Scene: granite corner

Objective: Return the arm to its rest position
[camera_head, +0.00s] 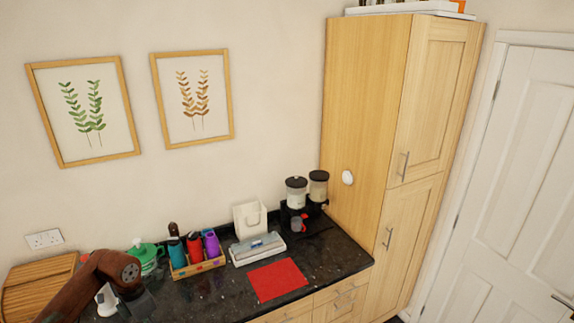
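My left arm comes in from the bottom left corner, over the left end of the dark countertop. Its dark grey gripper (138,303) hangs low near the picture's bottom edge. The fingers are too dark and small to tell whether they are open or shut, and I see nothing clearly held. My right arm and gripper are not in view.
On the counter (215,290) stand a green teapot (147,257), a wooden crate (197,266) of bottles, a grey-white box (257,249), a red mat (278,279) and a dispenser (297,191) with a mug (297,223). A tall cabinet (365,120) bounds the right.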

